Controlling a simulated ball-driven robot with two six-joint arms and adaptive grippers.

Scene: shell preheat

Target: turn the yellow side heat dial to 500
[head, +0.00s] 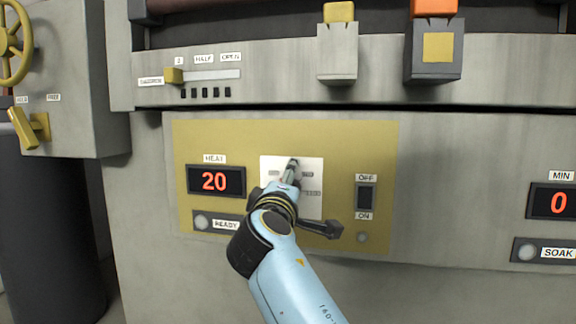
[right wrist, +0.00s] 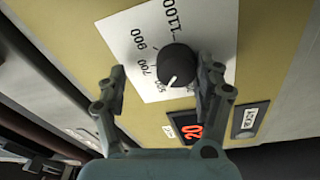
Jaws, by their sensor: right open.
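The yellow panel (head: 345,145) carries a white scale card (head: 312,208) and a heat display (head: 216,181) that reads 20. In the right wrist view the heat dial (right wrist: 176,63) is a round black knob with a white mark near its lower edge. Printed numbers such as 700, 900 and 1100 run around it on the card (right wrist: 205,25). My right gripper (right wrist: 161,74) is open, its two fingers on either side of the dial with gaps to it. In the head view my right gripper (head: 290,172) and arm cover the dial. My left gripper is out of view.
An OFF/ON switch (head: 366,197) sits right of the card, and a READY lamp (head: 203,223) below the display. A second display (head: 558,202) reads 0 at the far right. A slider (head: 173,76) and two blocks (head: 338,55) (head: 434,65) are above. A yellow lever (head: 24,128) is at the left.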

